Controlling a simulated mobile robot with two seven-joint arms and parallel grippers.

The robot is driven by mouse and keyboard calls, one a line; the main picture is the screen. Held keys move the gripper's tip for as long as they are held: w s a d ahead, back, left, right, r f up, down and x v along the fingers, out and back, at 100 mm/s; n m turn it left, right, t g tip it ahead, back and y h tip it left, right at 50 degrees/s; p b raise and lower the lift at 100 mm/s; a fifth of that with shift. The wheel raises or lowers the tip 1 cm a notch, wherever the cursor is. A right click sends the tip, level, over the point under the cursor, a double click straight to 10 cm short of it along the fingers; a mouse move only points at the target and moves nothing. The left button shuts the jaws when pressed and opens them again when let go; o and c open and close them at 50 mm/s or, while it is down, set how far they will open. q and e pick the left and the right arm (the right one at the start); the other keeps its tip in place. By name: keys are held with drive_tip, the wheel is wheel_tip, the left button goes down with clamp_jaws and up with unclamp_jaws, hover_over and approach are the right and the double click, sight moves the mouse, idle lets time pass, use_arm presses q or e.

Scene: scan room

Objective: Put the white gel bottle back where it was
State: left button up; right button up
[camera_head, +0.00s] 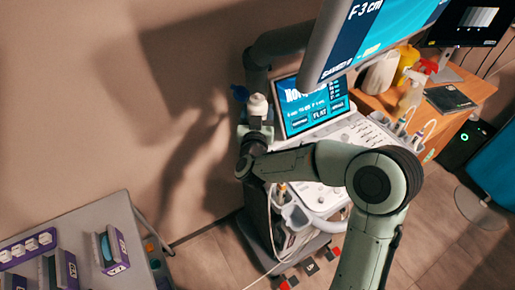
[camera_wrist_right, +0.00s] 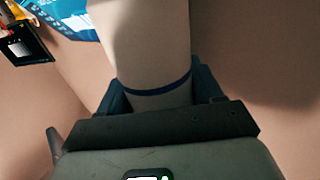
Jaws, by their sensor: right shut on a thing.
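The white gel bottle (camera_head: 257,104) shows in the head view beside the left edge of the ultrasound machine's screen (camera_head: 312,106). My right gripper (camera_head: 256,124) is shut around it, with its white top sticking up above the fingers. In the right wrist view the bottle (camera_wrist_right: 150,45) is pale with a thin dark blue band, and the right gripper's fingers (camera_wrist_right: 160,92) press on both sides of it. The bottle's lower part is hidden by the gripper. I cannot tell whether its base touches anything. My left gripper is in neither view.
A large monitor (camera_head: 375,40) hangs above the ultrasound console (camera_head: 335,160). A wooden desk (camera_head: 470,87) with a red-topped spray bottle (camera_head: 411,97) stands at the right. A grey cart (camera_head: 85,215) with purple boxes stands at lower left.

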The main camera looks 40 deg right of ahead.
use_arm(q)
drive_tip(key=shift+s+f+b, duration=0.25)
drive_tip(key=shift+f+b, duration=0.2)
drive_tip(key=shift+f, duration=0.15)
use_arm(e)
wheel_tip(320, 180, down, 14)
drive_tip(key=shift+r, duration=0.25)
drive_tip(key=shift+w, duration=0.1)
drive_tip(key=shift+f+b, duration=0.5)
drive_tip(key=shift+b, duration=0.1)
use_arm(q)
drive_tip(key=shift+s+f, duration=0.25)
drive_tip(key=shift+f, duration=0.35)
use_arm(e)
drive_tip(key=o, duration=0.7)
